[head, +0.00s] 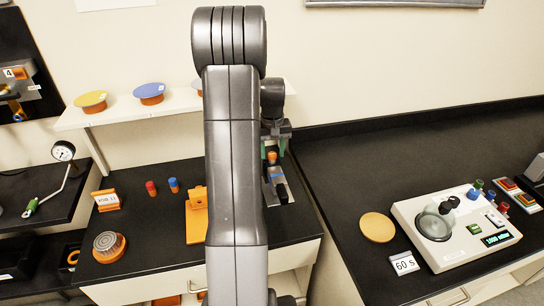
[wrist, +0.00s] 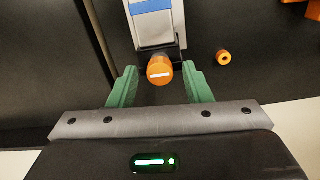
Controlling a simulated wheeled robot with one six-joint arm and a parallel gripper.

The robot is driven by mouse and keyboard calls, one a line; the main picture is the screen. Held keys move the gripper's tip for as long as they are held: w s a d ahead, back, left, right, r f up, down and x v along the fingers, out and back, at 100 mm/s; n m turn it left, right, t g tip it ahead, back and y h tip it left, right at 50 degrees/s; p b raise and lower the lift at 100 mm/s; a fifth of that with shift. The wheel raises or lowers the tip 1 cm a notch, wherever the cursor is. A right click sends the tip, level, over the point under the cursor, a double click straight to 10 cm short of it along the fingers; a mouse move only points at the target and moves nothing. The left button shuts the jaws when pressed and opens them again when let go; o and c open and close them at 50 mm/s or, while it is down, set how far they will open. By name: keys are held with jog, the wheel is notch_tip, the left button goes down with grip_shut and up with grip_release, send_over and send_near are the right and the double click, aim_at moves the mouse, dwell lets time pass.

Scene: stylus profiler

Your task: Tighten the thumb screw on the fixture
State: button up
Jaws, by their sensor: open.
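The thumb screw is an orange round knob with a white line on its face (wrist: 160,74). It sticks out from the end of the grey fixture with a blue stripe (wrist: 154,28). My gripper (wrist: 159,70) is open, with one green finger on each side of the knob and a visible gap on both sides. In the head view, my gripper (head: 274,142) hangs over the fixture (head: 280,192) on the black bench, and a small orange part shows between the fingers. My arm hides part of the bench to the left of the fixture.
An orange stand (head: 196,218) is left of my arm, with red (head: 151,188) and blue (head: 173,185) small pieces beyond. A small orange ring (wrist: 223,57) lies right of the knob. A white instrument (head: 455,225) stands on the right bench. A shelf (head: 130,112) is behind.

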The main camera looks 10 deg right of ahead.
notch_tip(320, 180, up, 5)
jog(key=shift+f+p, duration=0.15)
jog(key=shift+p, duration=0.95)
jog(key=shift+r, duration=0.95)
notch_tip(320, 180, up, 14)
jog(key=b, duration=0.2)
jog(key=shift+f, duration=0.1)
jog(key=p, duration=0.2)
send_over(272, 154)
notch_tip(272, 154, down, 16)
jog(key=shift+r, duration=0.25)
jog(key=shift+r, duration=0.1)
